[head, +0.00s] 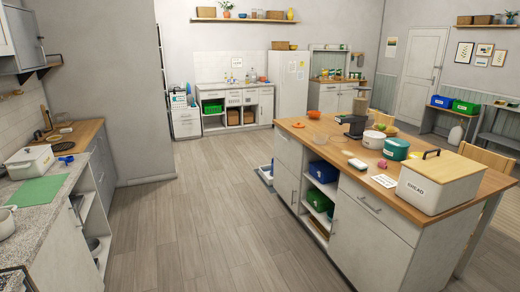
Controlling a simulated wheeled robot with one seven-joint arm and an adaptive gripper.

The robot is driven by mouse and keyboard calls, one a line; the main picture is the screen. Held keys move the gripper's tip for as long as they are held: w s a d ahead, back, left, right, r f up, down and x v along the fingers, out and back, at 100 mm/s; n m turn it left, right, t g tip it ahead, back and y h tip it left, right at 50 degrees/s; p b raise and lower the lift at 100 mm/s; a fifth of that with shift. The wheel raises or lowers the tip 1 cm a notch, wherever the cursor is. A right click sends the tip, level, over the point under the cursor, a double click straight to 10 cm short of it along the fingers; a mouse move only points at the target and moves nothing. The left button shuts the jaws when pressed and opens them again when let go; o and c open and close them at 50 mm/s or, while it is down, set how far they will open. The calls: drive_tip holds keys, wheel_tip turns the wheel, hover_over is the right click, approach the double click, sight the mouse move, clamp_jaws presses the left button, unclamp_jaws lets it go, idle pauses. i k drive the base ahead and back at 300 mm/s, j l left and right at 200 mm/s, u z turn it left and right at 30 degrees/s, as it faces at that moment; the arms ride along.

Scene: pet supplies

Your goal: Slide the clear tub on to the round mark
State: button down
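A small, pale see-through round container (321,139), which may be the clear tub, stands on the wooden top of the island (290,123), near its left edge. It is too small to be sure of. I cannot make out a round mark in the head view; it may be hidden or too faint. My gripper is not in view.
The island top also holds an orange dish (314,114), a black device (354,127), a white bowl (373,139), a green canister (396,149), a white card (384,181) and a bread bin (438,184). Open wooden floor (195,225) lies left of the island.

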sight(320, 139)
drive_tip(key=i, duration=2.3)
drive_tip(key=i+j+z, duration=0.1)
drive_tip(key=i, duration=1.05)
drive_tip(key=i+j, duration=0.1)
drive_tip(key=i, duration=1.05)
